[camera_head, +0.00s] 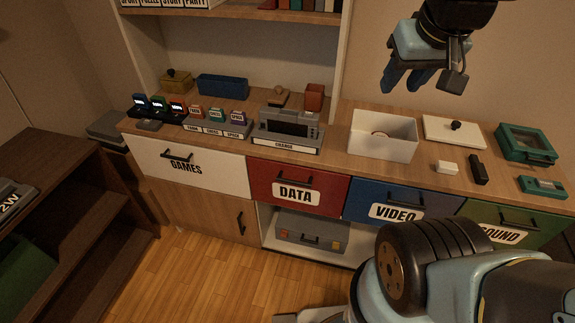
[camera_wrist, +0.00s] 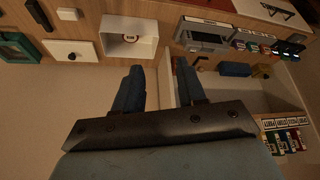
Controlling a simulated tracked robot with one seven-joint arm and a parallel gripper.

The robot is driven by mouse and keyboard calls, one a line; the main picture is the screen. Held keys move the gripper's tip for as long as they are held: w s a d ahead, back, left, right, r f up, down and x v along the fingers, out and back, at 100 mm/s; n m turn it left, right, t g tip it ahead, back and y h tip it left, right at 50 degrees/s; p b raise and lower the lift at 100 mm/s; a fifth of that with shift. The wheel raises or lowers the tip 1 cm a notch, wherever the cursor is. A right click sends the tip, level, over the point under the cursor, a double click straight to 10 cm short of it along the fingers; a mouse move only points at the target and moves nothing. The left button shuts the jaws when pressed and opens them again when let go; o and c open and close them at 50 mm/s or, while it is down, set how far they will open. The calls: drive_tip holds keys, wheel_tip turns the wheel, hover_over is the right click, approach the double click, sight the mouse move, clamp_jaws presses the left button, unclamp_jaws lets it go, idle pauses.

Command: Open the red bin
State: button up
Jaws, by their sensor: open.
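The red drawer front (camera_head: 258,185) labelled DATA sits in the cabinet below the counter. It has a black bar handle (camera_head: 294,181) and looks closed in the head view. No other large red bin shows; a small red-brown box (camera_head: 314,97) stands on the counter. My gripper (camera_head: 403,78) is open and empty, raised high at the upper right, well above and apart from the red drawer. In the wrist view its two blue fingers (camera_wrist: 160,85) are spread with nothing held between them. The red drawer does not show clearly in the wrist view.
The white GAMES drawer (camera_head: 215,176) lies left of the red one, the blue VIDEO drawer (camera_head: 362,188) right. On the counter stand a white open bin (camera_head: 356,137), a grey CHANGE machine (camera_head: 264,136) and a teal case (camera_head: 513,146). Floor (camera_head: 200,275) is clear before the cabinet.

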drive_tip(key=w+a+f+n+g+h, duration=0.1)
drive_tip(key=w+a+f+n+g, duration=0.2)
drive_tip(key=w, duration=0.4)
drive_tip(key=n+g+h, duration=0.2)
drive_tip(key=n+h, duration=0.1)
drive_tip(key=n, duration=0.4)
hover_over(292, 181)
wheel_tip(292, 181, down, 16)
drive_tip(key=a+f+n+h, duration=0.1)
drive_tip(key=a+f+n, duration=0.2)
drive_tip(key=a+f, duration=0.6)
drive_tip(key=x, duration=0.5)
drive_tip(key=d+x, duration=0.1)
drive_tip(key=x, duration=0.9)
drive_tip(key=shift+s+d, duration=0.3)
drive_tip(key=shift+d, duration=0.1)
drive_tip(key=shift+c, duration=0.5)
drive_tip(key=shift+r, duration=0.1)
clamp_jaws()
